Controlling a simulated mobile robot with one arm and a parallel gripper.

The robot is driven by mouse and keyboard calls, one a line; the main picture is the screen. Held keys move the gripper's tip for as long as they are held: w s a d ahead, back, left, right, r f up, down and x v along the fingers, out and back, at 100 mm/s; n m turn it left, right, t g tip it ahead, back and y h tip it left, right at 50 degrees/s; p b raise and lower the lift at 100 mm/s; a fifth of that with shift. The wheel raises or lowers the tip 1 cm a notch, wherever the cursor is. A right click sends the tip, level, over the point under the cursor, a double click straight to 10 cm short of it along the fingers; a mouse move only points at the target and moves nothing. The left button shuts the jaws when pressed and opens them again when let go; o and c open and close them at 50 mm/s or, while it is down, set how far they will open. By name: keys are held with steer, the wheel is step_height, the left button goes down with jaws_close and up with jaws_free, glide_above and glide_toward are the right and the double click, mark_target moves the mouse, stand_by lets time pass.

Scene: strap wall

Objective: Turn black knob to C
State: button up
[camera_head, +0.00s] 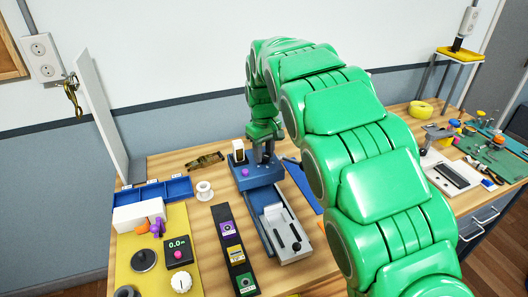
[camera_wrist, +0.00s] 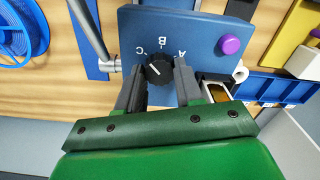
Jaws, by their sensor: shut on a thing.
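The black knob (camera_wrist: 160,72) sits on a blue panel (camera_wrist: 210,22) marked with white letters A, B and C. In the wrist view, C is up-left of the knob, B above it and A up-right. The knob's white pointer line slants up-left, roughly toward C; its exact alignment is hard to tell. My gripper (camera_wrist: 159,78) has one finger on each side of the knob and is shut on it. In the head view my gripper (camera_head: 264,155) is down at the blue panel box (camera_head: 258,176), and the knob is hidden there.
A purple button (camera_wrist: 230,44) is on the same panel. A metal rod (camera_wrist: 92,32) stands close to the left finger in the wrist view. A grey slider device (camera_head: 280,228), a black button strip (camera_head: 235,250) and a white spool (camera_head: 204,191) lie around the box.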

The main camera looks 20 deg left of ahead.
mark_target(264, 155)
steer(key=shift+n, duration=1.1)
steer(key=o, duration=1)
steer(key=shift+o, duration=0.2)
steer(key=shift+r, duration=0.1)
step_height(264, 155, up, 7)
steer(key=shift+r, duration=0.3)
